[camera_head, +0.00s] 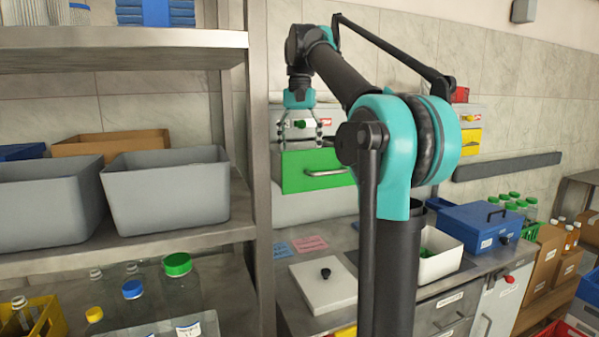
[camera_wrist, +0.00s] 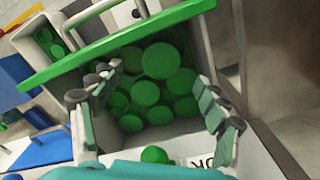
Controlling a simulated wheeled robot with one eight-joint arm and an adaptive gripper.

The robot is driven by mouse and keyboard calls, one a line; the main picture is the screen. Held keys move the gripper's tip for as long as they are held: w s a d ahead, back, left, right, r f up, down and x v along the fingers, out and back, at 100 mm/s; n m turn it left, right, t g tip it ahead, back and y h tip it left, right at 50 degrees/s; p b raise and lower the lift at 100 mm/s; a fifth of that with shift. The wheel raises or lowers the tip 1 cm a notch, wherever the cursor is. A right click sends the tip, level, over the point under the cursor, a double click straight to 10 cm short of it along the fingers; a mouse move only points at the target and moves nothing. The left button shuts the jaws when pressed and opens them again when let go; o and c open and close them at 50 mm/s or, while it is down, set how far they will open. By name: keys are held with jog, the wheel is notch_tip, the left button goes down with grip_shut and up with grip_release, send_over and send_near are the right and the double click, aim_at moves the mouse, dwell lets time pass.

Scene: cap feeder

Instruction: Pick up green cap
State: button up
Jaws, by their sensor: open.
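Several round green caps (camera_wrist: 160,62) lie piled in a bin behind a green panel (camera_wrist: 115,45) with a handle. In the head view the green panel (camera_head: 312,170) is on the front of the grey feeder, and the caps inside it are hidden. My gripper (camera_head: 300,138) is above the panel, pointing down. In the wrist view my gripper (camera_wrist: 160,78) has its two fingers spread apart on either side of the caps, with nothing between them. I cannot tell how far the fingertips are above the caps.
A white tray (camera_head: 455,262) with green pieces inside stands on the counter, right of a white lid (camera_head: 322,288) with a black knob. A blue box (camera_head: 487,225) stands farther right. A shelf with grey bins (camera_head: 165,195) and capped bottles (camera_head: 180,285) is at left.

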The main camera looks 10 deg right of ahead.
jog(key=shift+f, duration=2.85)
jog(key=shift+c, duration=0.5)
jog(key=c, duration=0.7)
